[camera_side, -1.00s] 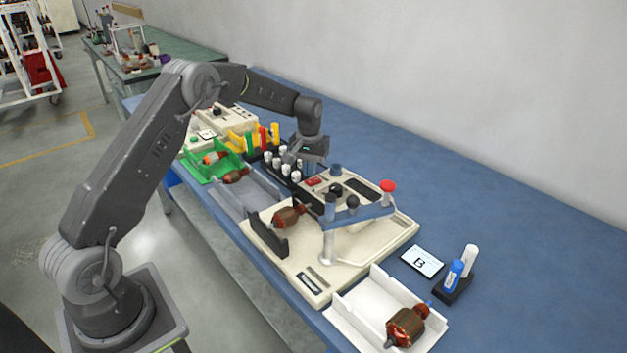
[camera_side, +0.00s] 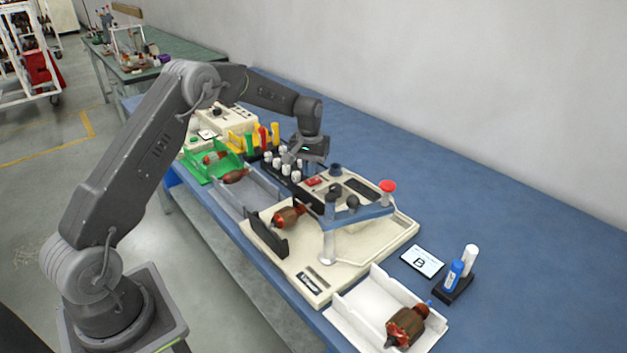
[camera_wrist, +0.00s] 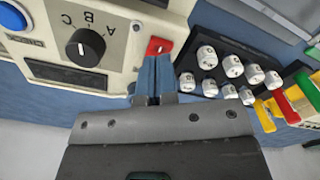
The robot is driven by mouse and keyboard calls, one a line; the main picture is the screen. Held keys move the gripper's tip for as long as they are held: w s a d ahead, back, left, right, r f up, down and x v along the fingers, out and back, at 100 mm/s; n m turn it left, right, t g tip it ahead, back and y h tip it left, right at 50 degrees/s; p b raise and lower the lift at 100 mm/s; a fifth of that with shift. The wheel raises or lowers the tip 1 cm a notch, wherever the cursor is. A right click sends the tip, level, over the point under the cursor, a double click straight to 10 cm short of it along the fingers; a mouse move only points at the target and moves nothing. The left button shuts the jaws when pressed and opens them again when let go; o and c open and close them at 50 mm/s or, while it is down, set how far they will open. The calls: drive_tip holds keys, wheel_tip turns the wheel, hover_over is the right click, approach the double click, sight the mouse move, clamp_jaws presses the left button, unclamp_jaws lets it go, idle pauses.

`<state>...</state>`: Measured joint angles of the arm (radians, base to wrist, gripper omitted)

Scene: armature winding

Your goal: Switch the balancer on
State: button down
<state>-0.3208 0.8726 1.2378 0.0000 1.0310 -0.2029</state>
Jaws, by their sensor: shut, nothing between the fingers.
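The balancer is a cream machine with a flat base (camera_side: 300,278), in the middle of the blue bench. Its red rocker switch (camera_side: 313,181) is on the panel; the wrist view shows the switch (camera_wrist: 158,46) beside the black A-B-C knob (camera_wrist: 85,48). My gripper (camera_wrist: 154,62) is shut and empty, its blue-grey fingertips just beside the red switch. I cannot tell whether they touch it. In the side view my gripper (camera_side: 300,163) hangs over the far end of the panel, its fingertips hard to make out.
A black rack with several white-capped pieces (camera_wrist: 207,57) stands close beside the switch. Yellow, red and green handles (camera_wrist: 290,105) are beyond it. A white tray (camera_side: 352,309) is at front right.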

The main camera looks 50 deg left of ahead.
sight(310, 181)
drive_tip(key=shift+f, duration=1.35)
idle(0.6)
drive_tip(key=shift+r, duration=0.1)
drive_tip(key=shift+r, duration=3.45)
